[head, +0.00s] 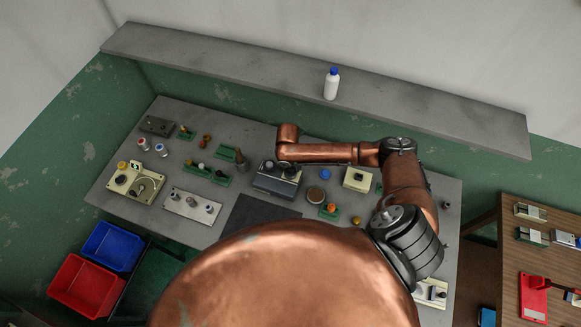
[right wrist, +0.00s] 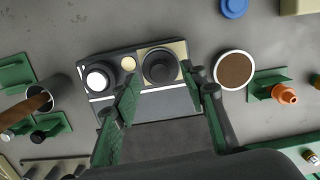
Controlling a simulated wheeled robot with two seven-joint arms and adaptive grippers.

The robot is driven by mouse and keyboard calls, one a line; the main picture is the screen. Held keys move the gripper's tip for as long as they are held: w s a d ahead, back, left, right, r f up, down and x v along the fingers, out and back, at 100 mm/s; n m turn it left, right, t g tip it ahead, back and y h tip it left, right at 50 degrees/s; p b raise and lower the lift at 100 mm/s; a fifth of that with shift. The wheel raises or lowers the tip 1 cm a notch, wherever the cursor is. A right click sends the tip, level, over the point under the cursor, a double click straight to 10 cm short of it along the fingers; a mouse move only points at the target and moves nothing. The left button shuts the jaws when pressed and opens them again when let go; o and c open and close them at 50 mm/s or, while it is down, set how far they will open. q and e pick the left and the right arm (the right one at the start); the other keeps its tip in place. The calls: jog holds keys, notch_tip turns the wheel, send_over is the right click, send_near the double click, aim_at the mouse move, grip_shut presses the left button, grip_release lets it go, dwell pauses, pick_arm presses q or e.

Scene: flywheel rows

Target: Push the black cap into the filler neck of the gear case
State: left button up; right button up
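The gear case (head: 272,186) is a dark box with a beige top panel near the middle of the bench. In the right wrist view the case (right wrist: 150,104) carries a white round piece (right wrist: 100,77) at left, a small cream knob (right wrist: 128,64) and a wide black round cap (right wrist: 160,66) at right. The cap appears to sit on the case's top; I cannot tell how deep it is, and the neck beneath is hidden. My right gripper (right wrist: 165,82) is over the case, its green-padded fingers apart with nothing held. My left gripper is not in view.
A brown-filled round dish (right wrist: 234,69) and an orange piece in a green holder (right wrist: 285,94) lie right of the case. A cup with a brown handle (right wrist: 47,98) stands left. Red (head: 84,286) and blue (head: 112,246) bins are at the lower left. A bottle (head: 331,85) stands on the shelf.

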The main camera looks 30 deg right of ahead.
aim_at(290, 174)
notch_tip(290, 174, up, 10)
jog(key=shift+s+a+f, duration=0.25)
jog(key=shift+s+a, duration=0.15)
jog(key=shift+s, duration=0.05)
jog(key=shift+c, duration=0.4)
